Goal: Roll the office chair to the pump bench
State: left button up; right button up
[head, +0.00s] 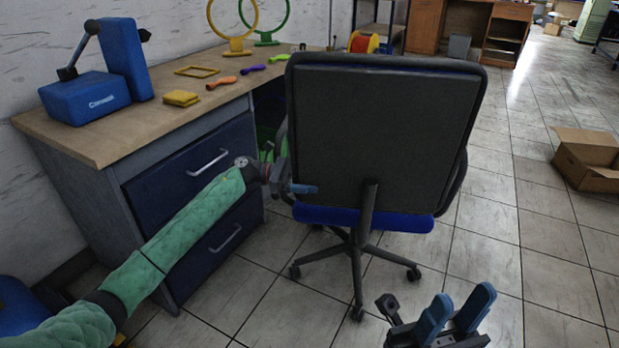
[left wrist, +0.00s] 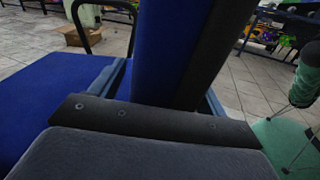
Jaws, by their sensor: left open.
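The office chair (head: 380,130) stands in the middle of the head view, upright on its castors, its dark back shell toward me and its blue seat (head: 330,216) below. The pump bench (head: 160,130) is on the left, with a blue pump (head: 95,85) on its wooden top. My left gripper (head: 290,187) is open at the left edge of the backrest. In the left wrist view, the backrest (left wrist: 178,50) stands between its spread fingers (left wrist: 165,95); I cannot tell whether they touch it. My right gripper (head: 455,313) is open and empty, low in front of the chair.
An open cardboard box (head: 588,160) lies on the tiled floor at right. The floor between chair and box is clear. Wooden desks (head: 470,30) stand at the back.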

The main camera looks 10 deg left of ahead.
pick_arm(q)
jog(key=shift+a, duration=0.6)
jog(key=a, duration=0.6)
jog(key=shift+s+a+p, duration=0.25)
jog(key=shift+s+p, duration=0.05)
jog(key=shift+p, duration=0.15)
